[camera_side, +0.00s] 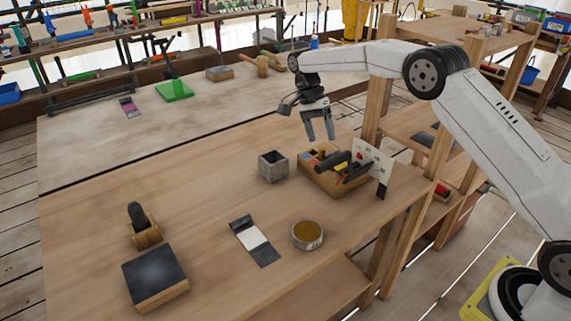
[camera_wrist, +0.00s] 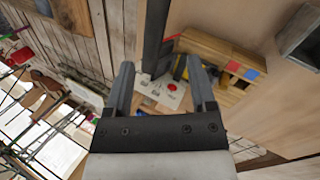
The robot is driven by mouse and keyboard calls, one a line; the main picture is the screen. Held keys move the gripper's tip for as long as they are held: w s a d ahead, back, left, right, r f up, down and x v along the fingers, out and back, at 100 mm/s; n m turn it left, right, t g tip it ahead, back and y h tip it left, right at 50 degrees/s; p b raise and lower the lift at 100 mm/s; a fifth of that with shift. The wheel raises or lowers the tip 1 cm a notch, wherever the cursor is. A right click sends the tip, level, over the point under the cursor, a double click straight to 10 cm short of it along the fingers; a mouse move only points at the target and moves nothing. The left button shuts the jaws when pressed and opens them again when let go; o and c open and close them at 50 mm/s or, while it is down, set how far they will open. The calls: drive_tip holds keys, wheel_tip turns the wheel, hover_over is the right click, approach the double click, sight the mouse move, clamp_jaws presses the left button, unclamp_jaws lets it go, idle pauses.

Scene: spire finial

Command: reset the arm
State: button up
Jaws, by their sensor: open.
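My gripper (camera_side: 319,132) hangs in the air above the back right of the workbench, over the wooden box of tools. Its two fingers point down and are apart, with nothing between them. In the wrist view my gripper (camera_wrist: 160,85) is also open and empty. The wooden tool box (camera_side: 330,184) holds dark-handled items and stands below my gripper, clear of the fingers. In the wrist view, the tool box (camera_wrist: 215,48) shows beyond the fingers, with red and blue patches on its side.
On the bench (camera_side: 200,215) stand a grey open cube (camera_side: 273,167), a round tin (camera_side: 307,235), a dark-topped block (camera_side: 155,278), a wooden holder (camera_side: 144,230) and a dark-and-white strip (camera_side: 254,240). A white panel (camera_side: 372,163) stands beside the tool box. The bench middle is mostly clear.

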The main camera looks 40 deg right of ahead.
drive_tip(key=s+a+f+n+t, duration=0.1)
drive_tip(key=s+n+t, duration=0.2)
drive_tip(key=s+n, duration=0.4)
drive_tip(key=s+a+f+n+t, duration=0.1)
drive_tip(key=s+n+t, duration=0.3)
drive_tip(key=s, duration=1.5)
drive_tip(key=f+n, duration=0.1)
drive_tip(key=n, duration=0.2)
drive_tip(key=shift+a+n+t, duration=0.2)
drive_tip(key=shift+n+t, duration=0.1)
